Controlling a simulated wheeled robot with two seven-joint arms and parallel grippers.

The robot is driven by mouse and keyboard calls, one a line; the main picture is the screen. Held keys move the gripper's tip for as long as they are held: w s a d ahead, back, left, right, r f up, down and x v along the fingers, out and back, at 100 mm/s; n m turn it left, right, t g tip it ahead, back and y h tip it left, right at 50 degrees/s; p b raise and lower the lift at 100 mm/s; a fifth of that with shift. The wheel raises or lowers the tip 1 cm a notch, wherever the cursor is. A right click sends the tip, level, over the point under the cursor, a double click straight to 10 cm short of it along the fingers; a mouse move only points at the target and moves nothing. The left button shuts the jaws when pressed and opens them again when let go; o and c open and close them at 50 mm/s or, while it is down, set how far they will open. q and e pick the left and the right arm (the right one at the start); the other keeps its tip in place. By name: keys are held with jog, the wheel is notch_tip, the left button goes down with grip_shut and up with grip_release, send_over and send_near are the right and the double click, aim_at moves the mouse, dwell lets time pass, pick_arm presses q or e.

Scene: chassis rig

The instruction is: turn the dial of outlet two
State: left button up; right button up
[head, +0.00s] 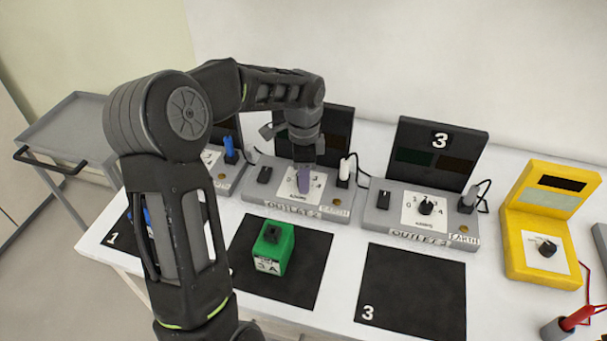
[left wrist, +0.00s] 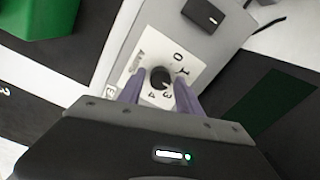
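Outlet two (head: 258,196) is a grey box with a label on its front, a black switch, a white dial plate and a dark back panel. Its black dial (left wrist: 160,77) shows in the left wrist view on the white numbered plate; my fingers hide it in the head view. My left gripper (head: 304,180) points down at this plate. In the left wrist view its two purple fingers (left wrist: 158,84) stand apart on either side of the dial, with white plate showing between. I cannot tell whether the fingertips reach down beside it. My right gripper is not in view.
Outlet three (head: 376,220) stands to the right, then a yellow meter (head: 524,245) and a red probe (head: 577,318). A white plug (head: 344,169) stands close right of my fingers. A green block (head: 272,249) sits on the middle black mat (head: 300,292). Mat three (head: 412,297) is clear.

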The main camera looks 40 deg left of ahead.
pick_arm(q)
grip_shut()
jog(key=shift+n, duration=0.4)
jog(key=n+b, duration=0.1)
jog(key=n, duration=0.9)
jog(key=shift+w+n+b, duration=0.1)
jog(key=shift+n+b, duration=0.2)
jog(key=shift+b, duration=0.05)
jog(key=n, duration=0.4)
jog(key=shift+a, duration=0.1)
jog(key=shift+n, duration=0.3)
dwell(0.3)
